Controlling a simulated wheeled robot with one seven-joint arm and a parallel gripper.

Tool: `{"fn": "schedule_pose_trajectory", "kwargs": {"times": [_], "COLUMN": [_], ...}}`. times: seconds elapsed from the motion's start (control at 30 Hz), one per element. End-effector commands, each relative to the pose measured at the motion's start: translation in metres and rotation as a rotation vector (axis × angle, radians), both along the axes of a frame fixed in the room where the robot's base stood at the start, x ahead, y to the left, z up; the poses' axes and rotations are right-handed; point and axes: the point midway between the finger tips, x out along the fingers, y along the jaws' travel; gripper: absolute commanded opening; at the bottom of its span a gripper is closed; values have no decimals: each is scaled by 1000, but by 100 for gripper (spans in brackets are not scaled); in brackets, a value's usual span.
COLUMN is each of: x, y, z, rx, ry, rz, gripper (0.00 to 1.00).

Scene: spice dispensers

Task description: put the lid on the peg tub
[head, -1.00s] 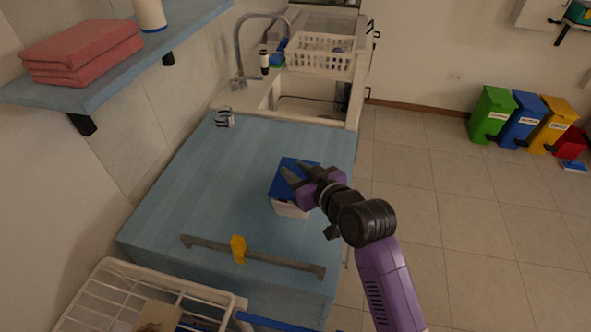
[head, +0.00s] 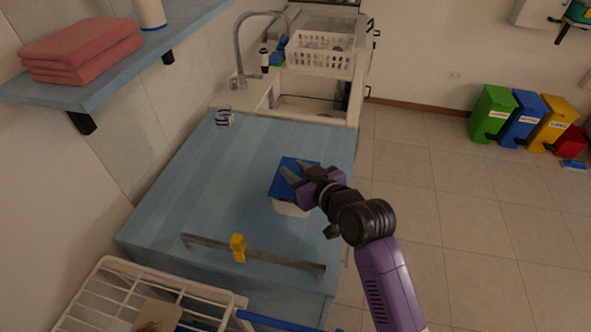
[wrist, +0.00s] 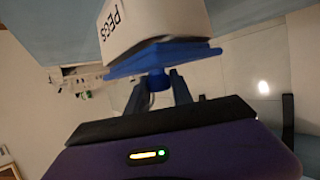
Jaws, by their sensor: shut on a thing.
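The white peg tub (head: 290,209) stands on the blue counter near its right edge, and the wrist view shows it with its PEGS label (wrist: 118,18). The blue lid (head: 285,182) lies across the tub's mouth; it also shows in the wrist view (wrist: 190,55). My gripper (wrist: 158,86) is shut on the lid's blue knob (wrist: 157,79), with a finger on each side. In the head view my gripper (head: 294,173) covers part of the lid's right side. The lid looks close against the rim, but I cannot tell whether it is fully seated all round.
A grey bar with a yellow clip (head: 238,248) lies along the counter's front. A small clear glass (head: 224,118) stands at the back left. A white rack (head: 100,285) is at the near left. The counter (head: 200,190) left of the tub is clear.

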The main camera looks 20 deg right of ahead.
Motion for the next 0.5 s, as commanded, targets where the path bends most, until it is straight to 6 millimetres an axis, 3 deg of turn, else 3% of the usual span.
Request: {"fn": "schedule_pose_trajectory", "kwargs": {"times": [0.5], "x": [0], "y": [0], "z": [-7], "rx": [0], "ry": [0], "rz": [0], "gripper": [0]}}
